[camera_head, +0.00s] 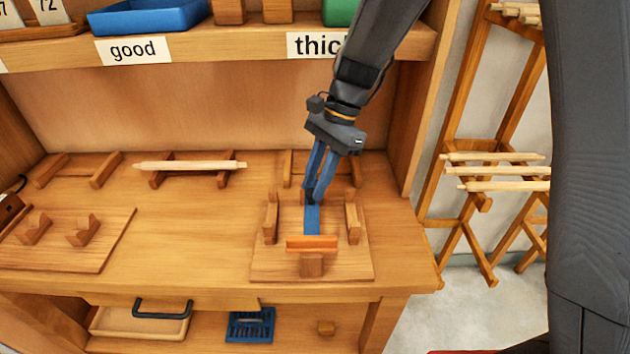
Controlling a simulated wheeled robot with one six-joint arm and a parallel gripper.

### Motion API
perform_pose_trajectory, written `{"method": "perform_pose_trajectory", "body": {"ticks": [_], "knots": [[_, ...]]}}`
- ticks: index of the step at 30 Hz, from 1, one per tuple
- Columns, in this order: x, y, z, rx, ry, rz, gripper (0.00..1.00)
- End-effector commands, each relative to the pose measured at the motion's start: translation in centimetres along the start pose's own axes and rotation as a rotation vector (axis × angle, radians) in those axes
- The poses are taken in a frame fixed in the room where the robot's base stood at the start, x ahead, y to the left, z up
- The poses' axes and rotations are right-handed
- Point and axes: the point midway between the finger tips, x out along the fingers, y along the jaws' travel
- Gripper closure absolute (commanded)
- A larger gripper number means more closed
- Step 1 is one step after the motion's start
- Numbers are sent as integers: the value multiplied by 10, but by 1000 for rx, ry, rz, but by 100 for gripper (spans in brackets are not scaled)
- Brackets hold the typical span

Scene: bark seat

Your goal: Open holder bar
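The holder is a wooden board (352,268) at the right of the bench, with an upright wooden block on its left (271,218) and one on its right (352,222). An orange bar (312,244) lies crosswise near the board's front, just behind a small wooden block (312,265). A blue strip (312,221) runs back from the bar along the middle. My gripper (313,196) points down over the far end of the blue strip, between the side blocks. Its blue fingers look close together. I cannot tell whether the dark tips touch or grip the strip.
A pale rod (190,166) rests on a wooden stand at the back. Another board with notched blocks (58,238) lies at left. A shelf with labels (133,50) overhangs the bench. A rack with pale rods (500,171) stands right. The bench middle is clear.

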Motion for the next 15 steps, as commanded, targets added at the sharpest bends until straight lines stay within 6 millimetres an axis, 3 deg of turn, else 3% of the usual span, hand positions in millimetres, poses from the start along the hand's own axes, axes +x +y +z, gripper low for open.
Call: {"method": "perform_pose_trajectory", "body": {"ticks": [15], "knots": [[-14, -10, -2, -1, 3, -6, 100]]}}
